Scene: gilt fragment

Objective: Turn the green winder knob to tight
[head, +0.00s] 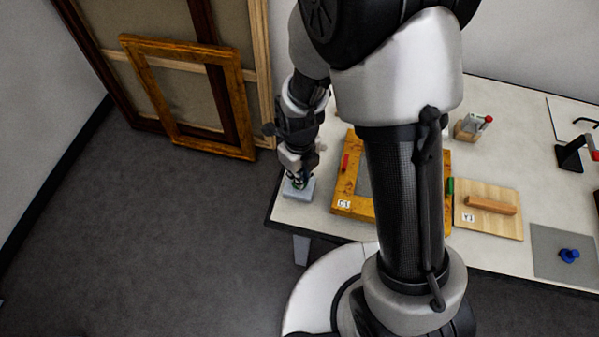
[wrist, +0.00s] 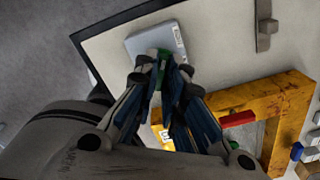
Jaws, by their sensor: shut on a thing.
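The green winder knob (wrist: 162,58) shows as a small green patch between my fingertips in the wrist view; most of it is hidden by the fingers. It sits on a pale grey box (wrist: 150,38) with a small printed label (wrist: 178,37) on its edge. My gripper (wrist: 162,73) is shut on the knob, pointing down at the box. In the head view my gripper (head: 297,178) is directly above the same grey box (head: 301,193), at the left end of the white table. The knob's turn angle and any tight mark cannot be read.
A yellow-brown frame (head: 352,212) labelled D1 with a red block (head: 345,162) lies right of the box. A board (head: 487,222) labelled Y1, a grey mat (head: 548,238) and a blue piece (head: 569,255) lie further right. Large frames (head: 240,110) lean on the wall.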

